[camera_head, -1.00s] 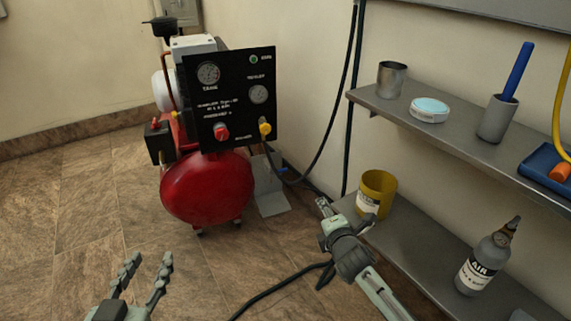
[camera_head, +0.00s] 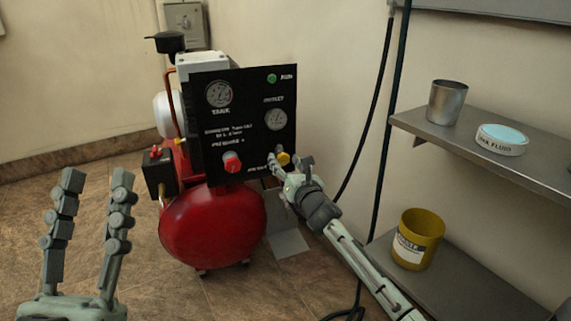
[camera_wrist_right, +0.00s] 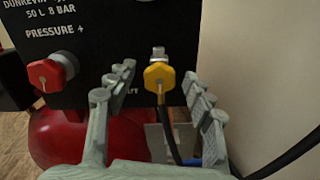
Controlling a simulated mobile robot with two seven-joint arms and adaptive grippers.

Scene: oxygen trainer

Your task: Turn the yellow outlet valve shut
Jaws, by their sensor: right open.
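The yellow outlet valve (camera_head: 283,158) is at the lower right of the black compressor panel (camera_head: 240,108). It also shows in the right wrist view (camera_wrist_right: 159,77), with a metal fitting above it and a black hose below. My right gripper (camera_head: 291,166) is open in front of the panel, partly covering the valve in the head view. In the right wrist view its fingers (camera_wrist_right: 160,88) stand on either side of the valve, with gaps visible to both. My left gripper (camera_head: 97,178) is open and empty at the lower left, away from the compressor.
A red knob (camera_head: 232,162) sits left of the valve on the panel, above the red tank (camera_head: 213,226). Shelves (camera_head: 470,150) on the right hold a metal cup (camera_head: 447,102), a round tin (camera_head: 501,140) and a yellow container (camera_head: 417,239). A dark hose hangs along the wall.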

